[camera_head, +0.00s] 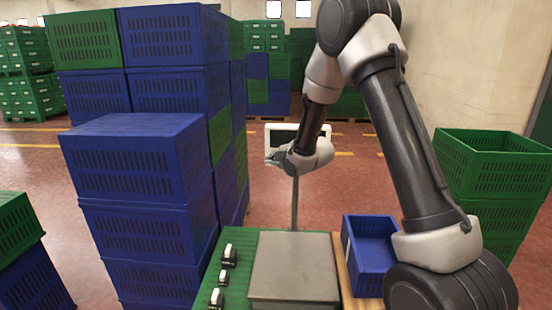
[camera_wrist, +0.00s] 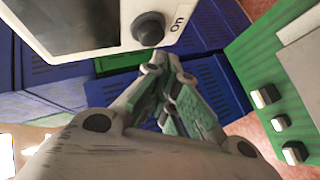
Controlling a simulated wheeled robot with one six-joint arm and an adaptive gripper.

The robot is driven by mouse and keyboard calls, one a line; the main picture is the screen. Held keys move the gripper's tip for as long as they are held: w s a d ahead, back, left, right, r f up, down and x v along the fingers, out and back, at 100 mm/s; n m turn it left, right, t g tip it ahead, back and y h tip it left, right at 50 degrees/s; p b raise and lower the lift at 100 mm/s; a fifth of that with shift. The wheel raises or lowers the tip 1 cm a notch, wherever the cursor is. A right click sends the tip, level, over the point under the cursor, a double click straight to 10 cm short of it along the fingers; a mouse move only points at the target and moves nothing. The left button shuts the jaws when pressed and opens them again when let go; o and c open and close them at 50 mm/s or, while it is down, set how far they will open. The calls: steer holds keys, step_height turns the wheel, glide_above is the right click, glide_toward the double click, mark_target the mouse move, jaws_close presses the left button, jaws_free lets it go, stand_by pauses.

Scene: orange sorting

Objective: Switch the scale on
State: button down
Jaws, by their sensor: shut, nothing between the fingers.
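The scale has a grey metal weighing plate (camera_head: 293,268), a thin upright pole (camera_head: 294,206) and a white display head with a dark screen (camera_head: 285,135) on top. The wrist view shows the display's dark screen (camera_wrist: 60,25) and a round dark button (camera_wrist: 149,29) beside the word "On". My gripper (camera_head: 272,158) is at the front of the display, covering its lower part in the head view. In the wrist view my gripper (camera_wrist: 165,60) is shut and empty, its tips just below the button. I cannot tell whether they touch it.
Tall stacks of blue crates (camera_head: 135,165) stand close on the left. A blue crate (camera_head: 370,255) sits right of the plate, and green crates (camera_head: 492,165) stand farther right. Several small black-and-white objects (camera_head: 228,256) lie on the green surface left of the plate.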

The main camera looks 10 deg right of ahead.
steer(key=shift+w, duration=0.1)
stand_by(0.6)
steer(key=shift+w+d, duration=0.15)
steer(key=shift+w, duration=0.15)
steer(key=shift+w+d, duration=0.15)
steer(key=shift+w, duration=0.4)
stand_by(0.7)
steer(key=shift+s, duration=0.1)
steer(key=shift+s+a, duration=0.3)
steer(key=shift+s, duration=0.55)
steer(key=s, duration=0.1)
steer(key=s+a, duration=0.1)
steer(key=s, duration=0.2)
steer(key=shift+s+a, duration=0.25)
steer(key=shift+s, duration=0.1)
stand_by(0.5)
